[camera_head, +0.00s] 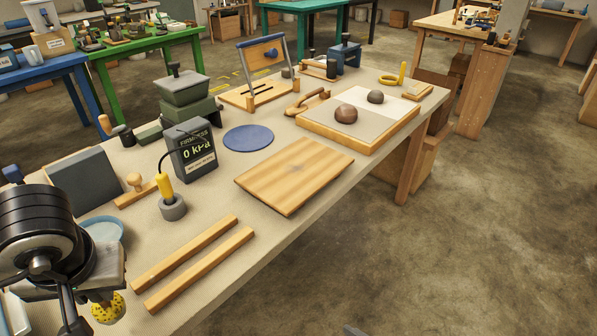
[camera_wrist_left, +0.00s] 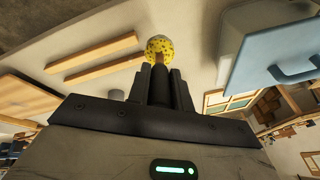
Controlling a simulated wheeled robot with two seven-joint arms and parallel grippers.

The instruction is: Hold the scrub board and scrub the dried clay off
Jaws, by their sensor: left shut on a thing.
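My left gripper (camera_head: 100,285) is at the lower left, well apart from the board. It is shut on a round yellow sponge with dark specks (camera_head: 108,308), which hangs below it. In the left wrist view the sponge (camera_wrist_left: 160,46) sits just beyond the fingers (camera_wrist_left: 160,80). A small grey tip at the bottom edge of the head view may be my right gripper (camera_head: 353,331); its jaws do not show.
Two wooden strips (camera_head: 198,262) lie between my left gripper and the board. A firmness gauge (camera_head: 192,152), a yellow-handled tool in a grey holder (camera_head: 173,207) and a blue disc (camera_head: 248,138) stand behind. A tray with clay lumps (camera_head: 400,128) lies beyond the board.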

